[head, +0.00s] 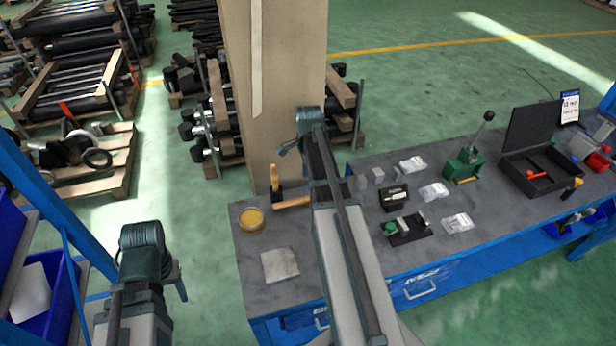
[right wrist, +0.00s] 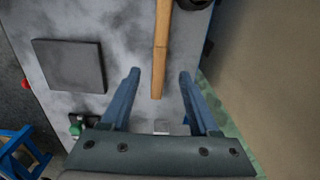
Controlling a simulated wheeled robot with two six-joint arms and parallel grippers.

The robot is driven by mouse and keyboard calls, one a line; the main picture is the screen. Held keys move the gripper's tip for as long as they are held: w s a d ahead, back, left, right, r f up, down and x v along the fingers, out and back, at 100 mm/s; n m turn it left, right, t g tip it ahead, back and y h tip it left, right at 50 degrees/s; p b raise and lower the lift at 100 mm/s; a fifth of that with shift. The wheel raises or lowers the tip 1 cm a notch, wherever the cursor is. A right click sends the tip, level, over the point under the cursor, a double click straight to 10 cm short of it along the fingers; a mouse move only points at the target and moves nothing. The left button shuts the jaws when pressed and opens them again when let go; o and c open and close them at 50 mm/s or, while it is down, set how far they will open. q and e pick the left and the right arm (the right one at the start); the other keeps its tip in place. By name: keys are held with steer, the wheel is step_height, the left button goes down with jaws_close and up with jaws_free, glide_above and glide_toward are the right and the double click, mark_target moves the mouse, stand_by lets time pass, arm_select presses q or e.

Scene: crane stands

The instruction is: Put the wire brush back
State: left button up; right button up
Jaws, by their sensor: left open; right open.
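A wooden handle (head: 292,202) lies on the grey workbench (head: 262,300), its right end hidden behind my right arm; it looks like the wire brush's handle, but no bristles show. In the right wrist view, a long wooden handle (right wrist: 161,45) runs down from the top edge, its end between the open fingers of my right gripper (right wrist: 156,78), without visible contact. In the head view, my right gripper (head: 290,147) is mostly hidden by its own wrist. My left gripper (head: 178,280) is open and empty, left of the bench and away from it.
A wood-handled tool (head: 275,180) stands by a wooden post (head: 278,90) behind the bench. A green press (head: 464,165) and an open black case (head: 540,168) occupy the right.

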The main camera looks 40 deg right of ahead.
steer(key=shift+r+p, duration=0.45)
steer(key=shift+r, duration=0.45)
steer(key=s+a+n, duration=0.4)
steer(key=a+n, duration=0.4)
steer(key=a, duration=0.4)
steer(key=s+a+n, duration=0.5)
steer(key=a+n, duration=0.4)
steer(key=a, duration=0.3)
steer(key=s+a+n+h, duration=0.1)
steer(key=s+a+n, duration=0.3)
steer(key=a+n, duration=0.4)
steer(key=a, duration=0.4)
steer(key=shift+s+a, duration=0.15)
steer(key=shift+s, duration=0.25)
